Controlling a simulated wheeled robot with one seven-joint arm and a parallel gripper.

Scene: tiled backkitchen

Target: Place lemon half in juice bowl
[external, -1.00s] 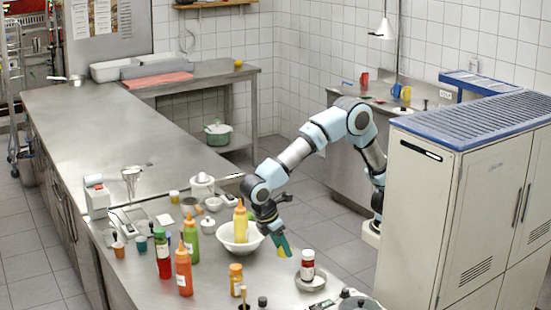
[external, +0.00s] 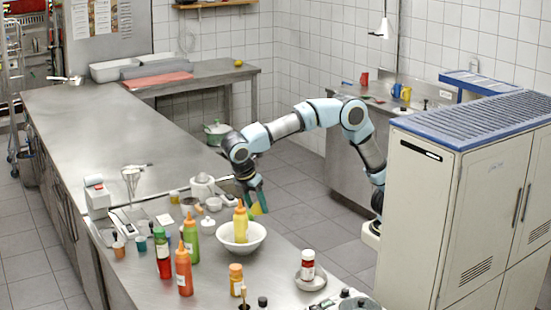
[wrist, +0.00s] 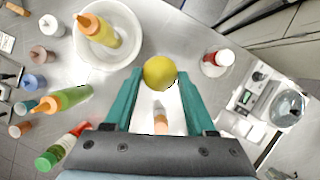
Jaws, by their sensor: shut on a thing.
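My gripper (external: 257,203) is shut on a yellow lemon half (wrist: 160,72). The green fingers hold it at their tips in the wrist view, raised above the counter. In the external view the lemon half (external: 262,203) shows small and partly hidden by the fingers. The white bowl (external: 256,243) stands on the steel counter, below my gripper in the external picture. A yellow squeeze bottle (external: 240,224) appears to stand in it. In the wrist view the bowl (wrist: 84,52) lies to the upper left of the lemon half, apart from it.
Green (external: 192,243), orange (external: 183,272) and red bottles stand left of the bowl. An orange jar (external: 236,278) is at the front.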

